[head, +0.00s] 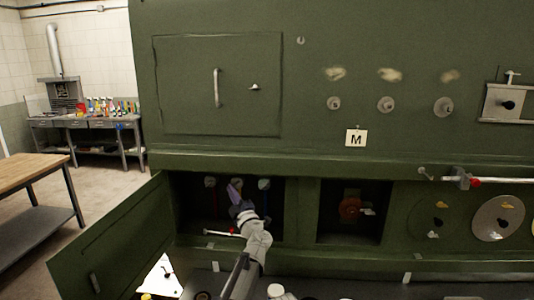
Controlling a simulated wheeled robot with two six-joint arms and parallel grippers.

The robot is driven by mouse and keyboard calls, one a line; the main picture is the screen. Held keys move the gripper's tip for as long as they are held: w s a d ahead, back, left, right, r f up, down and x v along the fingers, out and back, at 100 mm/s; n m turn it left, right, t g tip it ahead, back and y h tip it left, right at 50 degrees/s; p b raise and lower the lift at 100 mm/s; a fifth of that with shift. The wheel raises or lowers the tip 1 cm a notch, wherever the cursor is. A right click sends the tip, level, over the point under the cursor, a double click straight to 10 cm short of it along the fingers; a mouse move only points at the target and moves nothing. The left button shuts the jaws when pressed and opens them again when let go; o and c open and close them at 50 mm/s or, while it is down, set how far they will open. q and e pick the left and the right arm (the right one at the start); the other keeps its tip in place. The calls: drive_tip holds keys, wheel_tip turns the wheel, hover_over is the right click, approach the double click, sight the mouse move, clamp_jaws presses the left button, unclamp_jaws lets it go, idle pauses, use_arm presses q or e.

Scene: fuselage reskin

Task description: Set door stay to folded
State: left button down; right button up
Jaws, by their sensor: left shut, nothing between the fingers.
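A green door (115,245) hangs open at the lower left, beside a dark open compartment (190,215) in the green fuselage panel. My left gripper (235,187) is shut and empty, reaching into the compartment above and right of the rod. Its fingers are in front of the row of round fittings at the back. My right gripper is not in view.
A second compartment to the right holds a red round valve (350,208). A bar with a red part (470,181) runs along the ledge farther right. An upper closed hatch (190,85) has a handle. A wooden table (30,172) stands at the left, with floor open beyond it.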

use_arm(q)
drive_tip(key=s+d+f+m+g+h, duration=0.3)
drive_tip(key=s+d+f+m+h, duration=0.15)
drive_tip(key=f+m+h, duration=0.35)
drive_tip(key=s+d+f+m+g+h, duration=0.3)
drive_tip(key=s+f+m+h, duration=0.35)
drive_tip(key=m, duration=0.25)
drive_tip(key=s+a+f+m+g+y, duration=0.1)
drive_tip(key=s+a+f+g, duration=0.35)
drive_tip(key=s, duration=0.35)
drive_tip(key=s+a+f+m+g+y, duration=0.1)
drive_tip(key=s+a+f+g+y, duration=0.15)
drive_tip(key=s+a+f, duration=0.4)
drive_tip(key=s+a+f+m+g+y, duration=0.1)
drive_tip(key=s+f+g, duration=0.3)
drive_tip(key=s, duration=0.6)
drive_tip(key=s+d+f+m+g+y+b, duration=0.1)
drive_tip(key=s+d+f+m+g+b, duration=0.1)
drive_tip(key=s+d, duration=0.4)
drive_tip(key=d+m+b, duration=0.1)
drive_tip(key=d, duration=0.3)
drive_tip(key=shift+d+f+b, duration=0.2)
drive_tip(key=shift+d+b, duration=0.05)
drive_tip(key=shift+b, duration=0.1)
